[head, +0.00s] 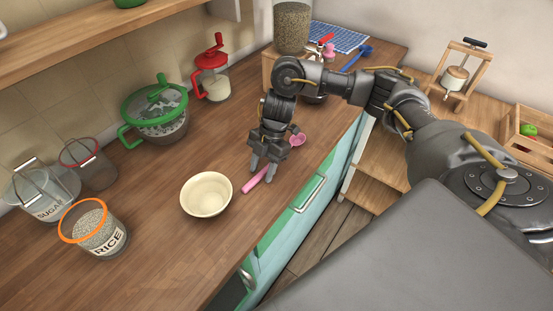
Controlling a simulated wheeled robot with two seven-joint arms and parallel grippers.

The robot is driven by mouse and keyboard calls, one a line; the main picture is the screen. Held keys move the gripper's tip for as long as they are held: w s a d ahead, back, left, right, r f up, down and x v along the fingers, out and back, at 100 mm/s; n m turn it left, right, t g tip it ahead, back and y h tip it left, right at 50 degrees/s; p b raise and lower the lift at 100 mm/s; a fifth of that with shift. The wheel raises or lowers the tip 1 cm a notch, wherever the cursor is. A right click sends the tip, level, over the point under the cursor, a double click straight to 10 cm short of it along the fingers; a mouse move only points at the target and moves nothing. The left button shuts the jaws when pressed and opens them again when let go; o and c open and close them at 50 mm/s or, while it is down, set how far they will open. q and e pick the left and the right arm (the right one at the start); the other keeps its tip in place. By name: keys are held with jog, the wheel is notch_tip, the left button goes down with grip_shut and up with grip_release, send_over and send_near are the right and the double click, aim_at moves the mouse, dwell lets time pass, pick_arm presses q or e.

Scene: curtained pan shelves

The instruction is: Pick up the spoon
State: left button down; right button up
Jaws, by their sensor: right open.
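A pink spoon (254,182) lies on the wooden counter near its front edge, just right of a cream bowl (207,194). Its handle end points toward the bowl, and its round end shows behind my gripper. My right gripper (261,174) points down over the middle of the spoon, hiding that part. Its fingers are apart. I cannot tell whether they touch the spoon. My left gripper is not in view.
A rice jar (103,239), a sugar canister (46,197) and a green-lidded glass pot (158,121) stand along the left of the counter. A red-topped jar (213,80) stands at the back.

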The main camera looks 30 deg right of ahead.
grip_shut()
jog(key=shift+r, duration=0.1)
dwell(0.3)
jog(key=shift+r, duration=0.55)
notch_tip(320, 180, up, 2)
jog(key=shift+s+r+b, duration=0.15)
jog(key=shift+r+b, duration=0.1)
jog(key=shift+b, duration=0.2)
jog(key=s+d+r+b, duration=0.2)
jog(key=s+r, duration=0.7)
jog(key=s, duration=0.4)
jog(key=shift+s+r, duration=0.15)
jog(key=shift+s, duration=0.15)
jog(key=shift+d, duration=0.1)
